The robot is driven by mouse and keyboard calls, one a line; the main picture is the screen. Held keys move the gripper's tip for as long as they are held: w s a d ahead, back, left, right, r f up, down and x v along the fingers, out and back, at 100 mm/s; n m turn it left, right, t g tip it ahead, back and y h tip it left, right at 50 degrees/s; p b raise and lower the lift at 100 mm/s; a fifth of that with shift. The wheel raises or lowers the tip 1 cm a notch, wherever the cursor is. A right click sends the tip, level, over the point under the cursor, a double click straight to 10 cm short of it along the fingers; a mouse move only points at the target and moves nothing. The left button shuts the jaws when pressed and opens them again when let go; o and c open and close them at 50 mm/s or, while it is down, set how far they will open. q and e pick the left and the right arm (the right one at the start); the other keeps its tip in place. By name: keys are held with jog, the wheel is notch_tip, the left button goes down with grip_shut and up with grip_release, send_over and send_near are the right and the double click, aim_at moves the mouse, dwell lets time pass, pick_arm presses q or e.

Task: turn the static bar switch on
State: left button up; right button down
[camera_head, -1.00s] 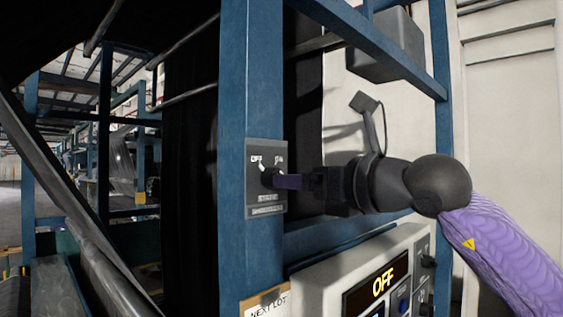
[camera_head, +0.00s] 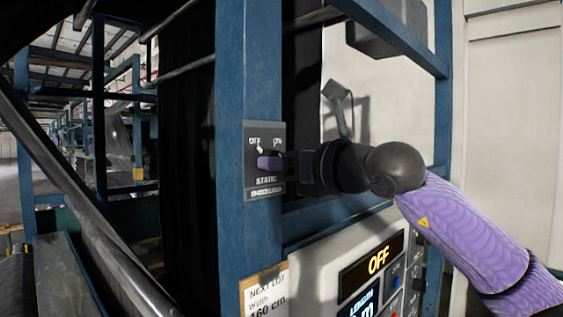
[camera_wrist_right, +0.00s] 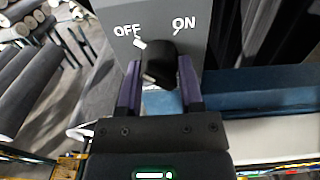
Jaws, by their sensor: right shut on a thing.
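The static bar switch is a grey plate (camera_head: 250,182) on a blue upright post, marked OFF at left and ON at right. Its black knob (camera_wrist_right: 160,62) sits between the purple fingers of my right gripper (camera_wrist_right: 159,82), which is shut on it. The knob's white mark (camera_wrist_right: 140,44) points to the OFF side. In the head view my right gripper (camera_head: 271,160) reaches the plate from the right, and its finger covers most of the knob. My left gripper is out of view.
A blue crossbar (camera_head: 390,38) runs above my right arm. Grey rolls (camera_wrist_right: 45,85) lie at left in the wrist view.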

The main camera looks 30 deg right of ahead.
jog(key=m+b, duration=0.2)
jog(key=shift+f+b, duration=0.2)
jog(key=shift+b, duration=0.2)
jog(key=shift+m+b, duration=0.6)
jog(key=shift+m, duration=0.5)
jog(key=m+b, duration=0.1)
jog(key=m, duration=0.1)
jog(key=shift+r+m, duration=0.15)
jog(key=shift+m, duration=0.25)
jog(key=m+b, duration=0.2)
jog(key=m, duration=0.3)
jog(key=shift+a, duration=0.1)
jog(key=m+b, duration=0.1)
jog(key=m, duration=0.4)
jog(key=shift+r+m, duration=0.15)
jog(key=shift+m, duration=0.25)
jog(key=shift+c, duration=1.2)
grip_release()
